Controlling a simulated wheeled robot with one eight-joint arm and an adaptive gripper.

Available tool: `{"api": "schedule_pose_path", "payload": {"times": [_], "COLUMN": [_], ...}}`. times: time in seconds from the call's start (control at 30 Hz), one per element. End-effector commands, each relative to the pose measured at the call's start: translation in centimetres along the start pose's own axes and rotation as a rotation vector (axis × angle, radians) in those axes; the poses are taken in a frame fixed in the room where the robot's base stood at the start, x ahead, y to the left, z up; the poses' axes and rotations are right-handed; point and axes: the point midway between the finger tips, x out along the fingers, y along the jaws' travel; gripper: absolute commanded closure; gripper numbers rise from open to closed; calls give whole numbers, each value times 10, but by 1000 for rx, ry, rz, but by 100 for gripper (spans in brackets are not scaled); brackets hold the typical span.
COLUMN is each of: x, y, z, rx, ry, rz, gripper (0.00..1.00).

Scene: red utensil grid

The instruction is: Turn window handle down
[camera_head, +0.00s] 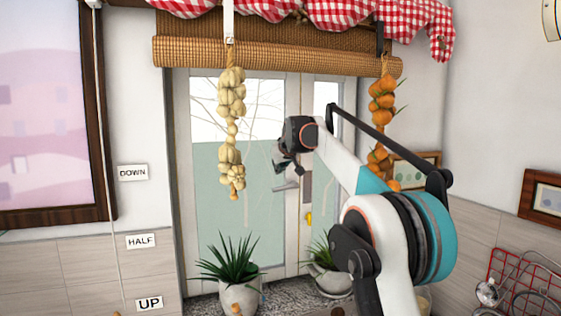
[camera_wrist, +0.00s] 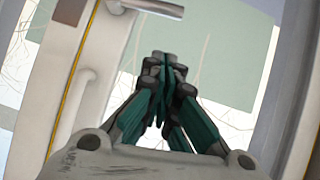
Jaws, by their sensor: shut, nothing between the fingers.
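The window (camera_head: 186,200) has white frames and stands behind the sill. A light grey lever handle (camera_head: 287,186) shows just below my gripper (camera_head: 280,165) in the head view and looks roughly level. I cannot tell the exact depth gap.
Garlic (camera_head: 231,92) and orange onion (camera_head: 382,100) strings hang before the window, either side of my arm. Potted plants (camera_head: 240,292) (camera_head: 322,275) stand on the sill. A rolled bamboo blind (camera_head: 200,52) hangs above. A red wire rack (camera_head: 530,285) is at lower right.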

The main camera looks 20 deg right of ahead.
Motion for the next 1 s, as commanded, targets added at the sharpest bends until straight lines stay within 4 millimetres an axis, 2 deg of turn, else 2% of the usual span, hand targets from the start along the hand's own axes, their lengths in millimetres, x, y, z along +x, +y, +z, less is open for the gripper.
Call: {"api": "schedule_pose_path", "payload": {"times": [0.23, 0.43, 0.63, 1.0], "x": [36, 55, 63, 64], "y": [0, 0, 0, 0], "z": [-1, 19, 28, 29], "rx": [0, 0, 0, 0], "ry": [0, 0, 0, 0], "rz": [0, 0, 0, 0], "gripper": [100, 100, 100, 100]}}
